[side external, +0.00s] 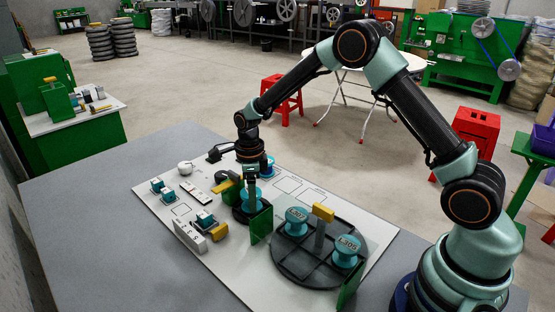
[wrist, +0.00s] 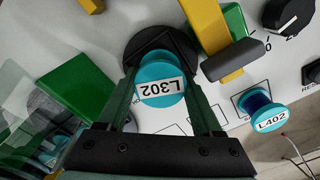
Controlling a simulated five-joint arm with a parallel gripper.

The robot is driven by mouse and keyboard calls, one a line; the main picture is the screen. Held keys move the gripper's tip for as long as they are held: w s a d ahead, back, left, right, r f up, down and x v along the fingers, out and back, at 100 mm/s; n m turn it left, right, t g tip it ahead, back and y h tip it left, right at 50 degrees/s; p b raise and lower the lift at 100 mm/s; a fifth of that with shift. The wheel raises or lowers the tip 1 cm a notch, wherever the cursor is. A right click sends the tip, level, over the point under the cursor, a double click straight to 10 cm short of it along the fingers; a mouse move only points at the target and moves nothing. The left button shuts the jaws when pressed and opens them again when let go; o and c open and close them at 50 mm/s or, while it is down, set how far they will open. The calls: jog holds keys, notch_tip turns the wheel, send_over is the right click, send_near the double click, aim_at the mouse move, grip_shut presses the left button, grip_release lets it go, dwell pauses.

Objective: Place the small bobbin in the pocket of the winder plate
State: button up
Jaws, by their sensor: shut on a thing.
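A teal bobbin labelled L302 (wrist: 160,70) is between the fingers of my gripper (wrist: 161,88), which is shut on it. In the side external view my gripper (side external: 250,186) points down at the held bobbin (side external: 252,194), just over a small black round base (side external: 240,211). This base (wrist: 138,52) also shows behind the bobbin in the wrist view. I cannot tell whether the bobbin touches the base, and its lower part is hidden. A blue bobbin labelled L402 (wrist: 265,112) stands apart at the right.
A large dark round plate (side external: 302,271) carries two teal bobbins, L301 (side external: 296,220) and L305 (side external: 346,250). A green upright panel (side external: 261,225) stands between it and the base. A yellow-and-green bracket (wrist: 207,28) and a dark grey bar (wrist: 233,60) are close to my right finger.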

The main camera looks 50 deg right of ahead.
jog(key=shift+f, duration=0.15)
jog(key=o, duration=1.4)
jog(key=shift+c, duration=0.2)
notch_tip(320, 180, up, 11)
jog(key=shift+r, duration=0.2)
jog(key=s+d+r+n+t, duration=0.1)
jog(key=s+r+n+t, duration=0.2)
jog(key=s+r+n, duration=0.8)
jog(key=s+d+n+t, duration=0.1)
jog(key=s+n+t, duration=0.1)
jog(key=s+n, duration=0.6)
jog(key=shift+s+d+f+n+t, duration=0.15)
jog(key=shift+n+t, duration=0.15)
jog(key=shift+n, duration=3.2)
